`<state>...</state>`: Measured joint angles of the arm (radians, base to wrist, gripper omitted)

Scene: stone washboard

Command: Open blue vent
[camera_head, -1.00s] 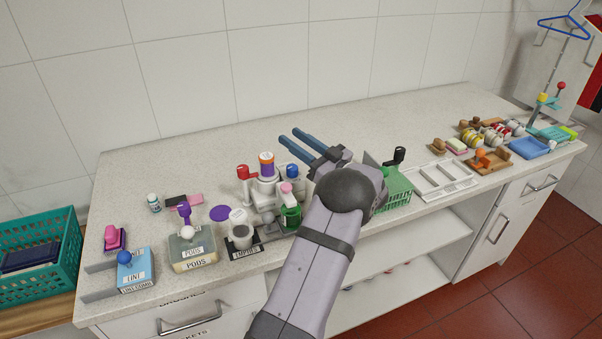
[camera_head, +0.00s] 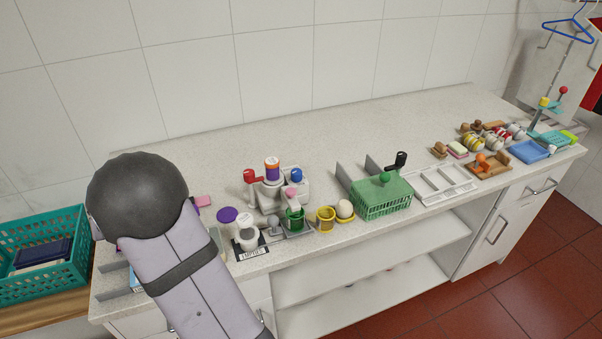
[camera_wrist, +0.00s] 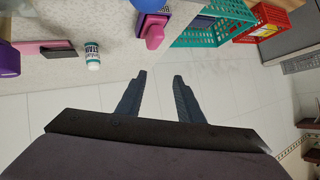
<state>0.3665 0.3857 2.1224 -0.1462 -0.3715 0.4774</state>
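No part is plainly marked as a blue vent. A white fixture (camera_head: 269,197) mid-counter carries a blue knob (camera_head: 297,175) on its right and a red knob (camera_head: 250,176) on its left. The blue lint box at the counter's left end is almost wholly hidden by my arm in the head view. My gripper is hidden behind my arm there. In the wrist view my gripper (camera_wrist: 160,76) has its two fingers apart with nothing between them. The fingers point towards the counter's left end, short of a purple box with a pink handle (camera_wrist: 154,36).
A teal basket (camera_head: 72,263) stands left of the counter. A green basket (camera_head: 381,200) and a white tray (camera_head: 444,184) stand to the right. The rear counter is clear.

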